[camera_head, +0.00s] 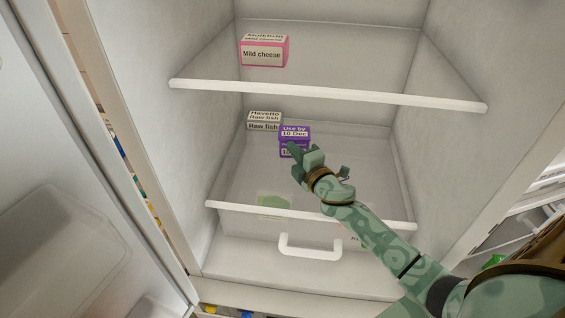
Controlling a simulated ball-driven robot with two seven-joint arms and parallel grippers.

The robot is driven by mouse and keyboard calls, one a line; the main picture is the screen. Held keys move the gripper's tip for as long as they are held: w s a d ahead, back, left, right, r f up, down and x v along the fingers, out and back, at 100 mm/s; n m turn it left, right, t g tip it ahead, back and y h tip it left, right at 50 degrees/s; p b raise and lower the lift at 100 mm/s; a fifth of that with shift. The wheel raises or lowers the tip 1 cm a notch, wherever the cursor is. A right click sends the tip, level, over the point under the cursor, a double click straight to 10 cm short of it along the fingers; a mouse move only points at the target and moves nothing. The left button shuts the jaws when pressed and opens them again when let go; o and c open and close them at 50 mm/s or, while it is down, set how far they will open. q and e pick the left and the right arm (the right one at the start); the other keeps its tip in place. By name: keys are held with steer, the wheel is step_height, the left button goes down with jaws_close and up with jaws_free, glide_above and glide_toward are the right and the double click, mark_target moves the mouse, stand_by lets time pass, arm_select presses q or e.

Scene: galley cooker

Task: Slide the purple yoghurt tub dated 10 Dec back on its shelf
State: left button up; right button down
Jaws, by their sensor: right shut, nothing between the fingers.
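The purple yoghurt tub (294,132) stands on the lower glass shelf, towards the back. Its label reads "Use by 10 Dec". My right gripper (296,150) is shut and empty at the front of the tub and covers part of its lower face. I cannot tell whether the fingertips touch it. The lower shelf (240,208) has a white front edge, and my right arm reaches in over it from the lower right. My left gripper is not in view.
A raw fish box (263,121) stands just left of the tub. A pink mild cheese box (264,52) is on the upper shelf (330,97), whose edge lies above my arm. A drawer with a white handle (310,250) is below. The shelf right of the tub is clear.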

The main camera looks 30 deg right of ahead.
steer(key=shift+s+d+f, duration=0.1)
steer(key=shift+s+d, duration=0.05)
steer(key=shift+d, duration=0.25)
steer(key=shift+s+a, duration=0.2)
steer(key=shift+s, duration=0.05)
steer(key=s, duration=0.3)
steer(key=shift+s+f, duration=0.1)
steer(key=s, duration=0.3)
steer(key=s+b, duration=0.1)
steer(key=s, duration=0.7)
steer(key=shift+s+d+b, duration=0.25)
steer(key=shift+d+b, duration=0.05)
steer(key=shift+s+d, duration=0.1)
steer(key=shift+s, duration=0.4)
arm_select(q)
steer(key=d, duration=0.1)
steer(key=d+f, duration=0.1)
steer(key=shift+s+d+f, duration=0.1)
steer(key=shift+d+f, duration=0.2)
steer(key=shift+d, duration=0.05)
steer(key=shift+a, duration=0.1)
